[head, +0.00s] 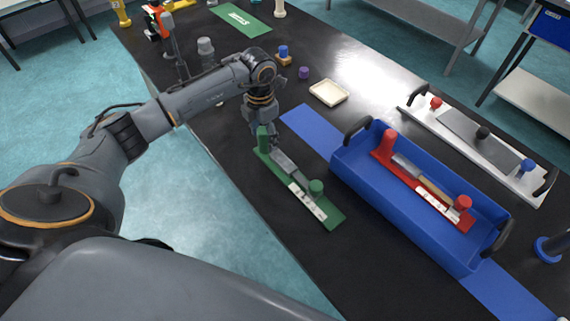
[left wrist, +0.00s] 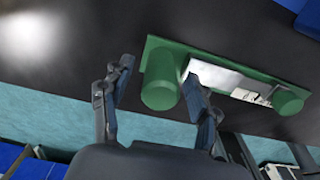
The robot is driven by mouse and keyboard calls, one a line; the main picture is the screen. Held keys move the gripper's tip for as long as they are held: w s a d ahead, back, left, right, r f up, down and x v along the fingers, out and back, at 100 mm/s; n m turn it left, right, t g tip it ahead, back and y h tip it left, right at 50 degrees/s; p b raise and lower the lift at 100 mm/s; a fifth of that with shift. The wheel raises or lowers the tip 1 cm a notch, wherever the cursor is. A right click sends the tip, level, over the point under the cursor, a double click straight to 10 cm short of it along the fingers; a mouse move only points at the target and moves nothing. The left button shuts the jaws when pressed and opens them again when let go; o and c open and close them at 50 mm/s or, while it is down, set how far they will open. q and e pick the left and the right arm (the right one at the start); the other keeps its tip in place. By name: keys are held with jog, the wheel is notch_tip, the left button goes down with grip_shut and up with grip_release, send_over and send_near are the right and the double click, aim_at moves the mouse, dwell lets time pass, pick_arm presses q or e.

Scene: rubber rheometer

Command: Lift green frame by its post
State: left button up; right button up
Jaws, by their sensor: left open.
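The green frame (head: 328,213) lies on the black table, left of the blue tray. It has a taller green post (head: 262,138) at its far end, a short green knob (head: 316,187) at its near end, and a grey piece between them. My left gripper (head: 262,130) is at the tall post, pointing down. In the left wrist view the open fingers (left wrist: 155,95) stand on either side of the green post (left wrist: 160,92). I cannot tell whether they touch it. My right gripper is not in view.
A blue tray (head: 400,226) on a blue mat (head: 308,131) holds a red frame (head: 408,182). A white tray with handles (head: 516,176) stands behind it. A cream dish (head: 329,93) and a purple piece (head: 304,72) lie beyond the gripper. The table's left edge is close to the green frame.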

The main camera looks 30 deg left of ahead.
pick_arm(q)
grip_shut()
jog(key=shift+r, duration=0.15)
dwell(0.4)
